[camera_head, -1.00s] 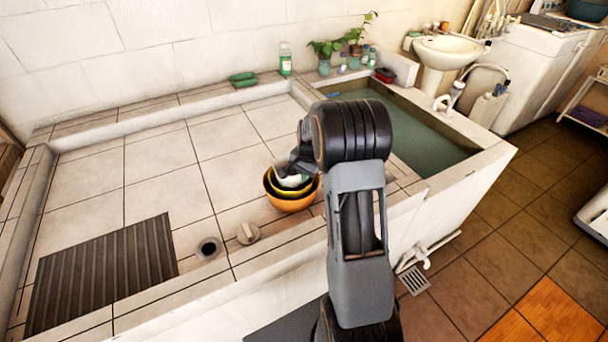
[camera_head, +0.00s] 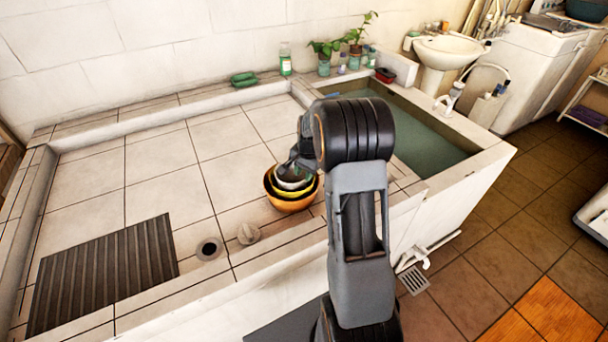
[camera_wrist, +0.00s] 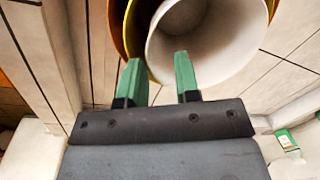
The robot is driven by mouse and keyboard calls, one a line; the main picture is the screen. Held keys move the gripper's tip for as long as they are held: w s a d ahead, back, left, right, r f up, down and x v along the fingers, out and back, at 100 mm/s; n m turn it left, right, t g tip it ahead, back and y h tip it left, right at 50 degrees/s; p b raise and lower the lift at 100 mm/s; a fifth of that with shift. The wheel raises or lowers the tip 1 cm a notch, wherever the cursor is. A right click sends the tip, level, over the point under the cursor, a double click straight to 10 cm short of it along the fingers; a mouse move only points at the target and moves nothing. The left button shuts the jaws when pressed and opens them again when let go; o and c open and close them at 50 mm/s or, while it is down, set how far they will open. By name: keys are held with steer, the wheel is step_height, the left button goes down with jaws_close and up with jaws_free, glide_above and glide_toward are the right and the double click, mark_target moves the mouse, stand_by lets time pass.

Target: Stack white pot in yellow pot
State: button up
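The white pot (camera_head: 292,185) sits inside the yellow pot (camera_head: 296,195), which sits in an orange pot (camera_head: 290,205) on the tiled counter. In the wrist view, the white pot (camera_wrist: 215,40) is at the top centre with its hollow facing the camera, and the yellow pot (camera_wrist: 131,30) shows as a band along its left. My gripper (camera_wrist: 161,62) has its green fingers apart. One finger overlaps the white pot's hollow and the other is by its rim, with a visible gap between them. In the head view, my arm hides the pots' right edge and most of my gripper (camera_head: 287,168).
A round drain stopper (camera_head: 248,233) and a drain hole (camera_head: 209,249) lie left of the pots. A ribbed board (camera_head: 105,270) is at the front left. A water-filled basin (camera_head: 425,135) is to the right. The counter's middle is clear.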

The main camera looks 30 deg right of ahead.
step_height(320, 180, up, 10)
steer(key=s, duration=0.1)
steer(key=s+a+r+n+t, duration=0.1)
steer(key=s+a+n, duration=0.5)
steer(key=s, duration=0.4)
steer(key=s+a+r+n+t, duration=0.1)
steer(key=s+a+r+n, duration=0.1)
steer(key=s+a+n, duration=0.4)
steer(key=s+a, duration=0.2)
steer(key=s, duration=0.2)
steer(key=shift+a+h, duration=0.15)
steer(key=shift+h, duration=0.15)
steer(key=shift+s, duration=0.1)
steer(key=shift+r, duration=0.3)
